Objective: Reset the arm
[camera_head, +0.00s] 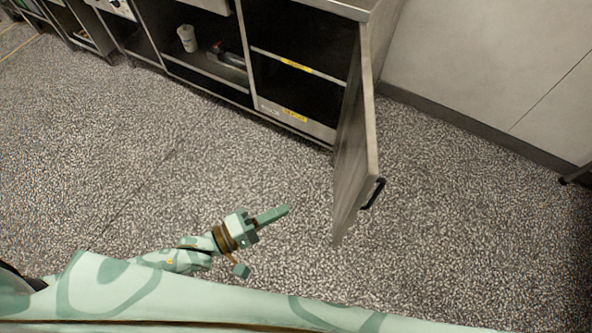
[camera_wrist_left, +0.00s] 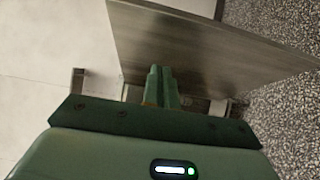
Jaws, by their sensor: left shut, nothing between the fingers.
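My left gripper (camera_head: 283,212) is shut and empty, held above the speckled floor in the lower middle of the head view. Its fingers point right, towards the open cabinet door (camera_head: 352,150), with a visible gap to the door in that view. In the left wrist view the shut fingers (camera_wrist_left: 160,72) show side by side in front of the metal door panel (camera_wrist_left: 200,55). I cannot tell there how close they are to it. My right gripper is in neither view.
The metal cabinet (camera_head: 292,112) stands open, with dark shelves and yellow labels. A white cup (camera_head: 187,38) stands on a shelf further left. The door has a black handle (camera_head: 373,194). A pale wall (camera_head: 490,60) is at the right. The floor (camera_head: 130,150) left of the gripper is clear.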

